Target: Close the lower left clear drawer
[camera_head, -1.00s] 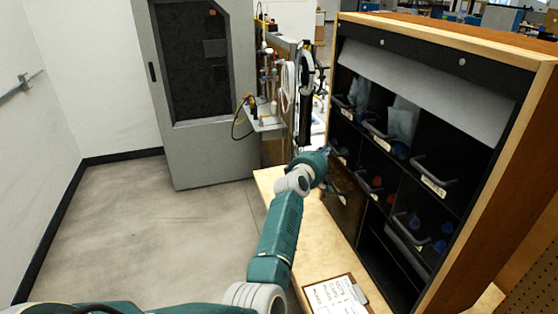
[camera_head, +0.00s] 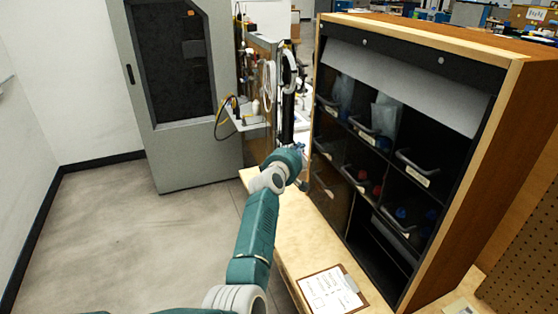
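The wooden cabinet (camera_head: 520,150) with black compartments stands at the right on a light wood bench. Its lower left clear drawer (camera_head: 331,204) shows as a brownish, see-through front with a grey handle, low at the cabinet's left side. I cannot tell exactly how far it stands out. My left arm reaches up from the bottom of the picture. My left gripper (camera_head: 304,174) is at the cabinet's left edge, just up and left of that drawer. My wrist hides most of its fingers, so its opening and any touch are unclear. My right gripper is not in view.
More handled bins hold blue and red items, such as the middle bin (camera_head: 362,180). A clipboard (camera_head: 332,291) lies on the bench (camera_head: 290,235) below the cabinet. A grey machine (camera_head: 195,155) stands behind at the left. The floor (camera_head: 130,225) on the left is clear.

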